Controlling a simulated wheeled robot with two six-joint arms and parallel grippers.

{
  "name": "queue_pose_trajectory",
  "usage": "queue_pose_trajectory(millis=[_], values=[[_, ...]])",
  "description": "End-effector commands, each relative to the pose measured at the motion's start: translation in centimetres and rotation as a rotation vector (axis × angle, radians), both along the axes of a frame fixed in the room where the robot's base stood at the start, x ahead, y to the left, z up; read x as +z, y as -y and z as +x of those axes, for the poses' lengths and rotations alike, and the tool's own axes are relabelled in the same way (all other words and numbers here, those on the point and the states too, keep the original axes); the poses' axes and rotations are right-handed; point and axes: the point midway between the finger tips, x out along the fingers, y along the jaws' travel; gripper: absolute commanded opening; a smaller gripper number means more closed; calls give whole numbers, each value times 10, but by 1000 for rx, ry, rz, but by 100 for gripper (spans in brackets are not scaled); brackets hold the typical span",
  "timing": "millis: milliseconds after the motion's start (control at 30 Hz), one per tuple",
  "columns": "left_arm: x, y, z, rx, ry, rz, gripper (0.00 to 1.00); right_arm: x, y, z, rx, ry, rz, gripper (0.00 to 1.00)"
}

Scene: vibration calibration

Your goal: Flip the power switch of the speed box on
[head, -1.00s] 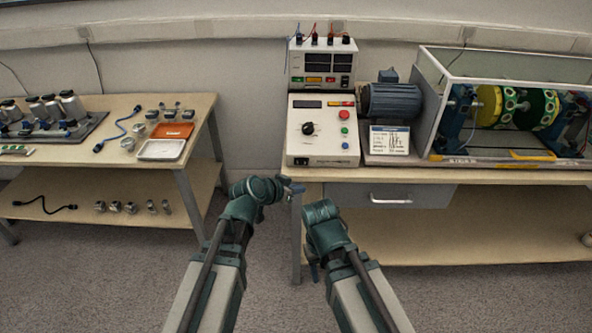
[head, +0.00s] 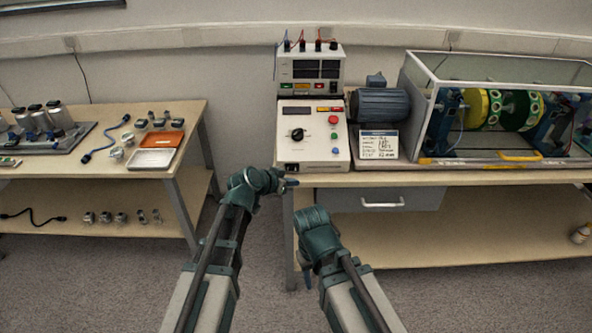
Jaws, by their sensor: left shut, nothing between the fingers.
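The speed box (head: 312,150) is a white sloped case at the left end of the right bench. It has a black knob, a red button, and green and blue buttons on its face. A small dark fitting (head: 292,167) sits low on its front left; I cannot tell the power switch's position. My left gripper (head: 289,183) is shut and empty, just below and in front of the box's lower left corner, apart from it as far as I can see. My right gripper (head: 305,278) points down below the bench edge; its fingers are mostly hidden behind the arm.
A meter unit (head: 309,69) with leads stands behind the box. A motor (head: 379,104), a label card (head: 379,144) and a clear-walled rotor rig (head: 500,110) stand to the right. A drawer (head: 385,199) hangs under the bench. The left bench (head: 190,125) holds trays and parts.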

Motion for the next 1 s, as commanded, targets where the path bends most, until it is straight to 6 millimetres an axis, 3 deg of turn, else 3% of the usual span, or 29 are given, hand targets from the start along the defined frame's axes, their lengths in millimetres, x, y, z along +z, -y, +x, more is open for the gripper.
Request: queue_pose_trajectory(millis=[100,267,1000], values=[[0,2,19,0,0,0,0,0,0,0,0,0,0,48],[0,4,30,0,0,0,0,0,0,0,0,0,0,48],[0,4,30,0,0,0,0,0,0,0,0,0,0,48]])
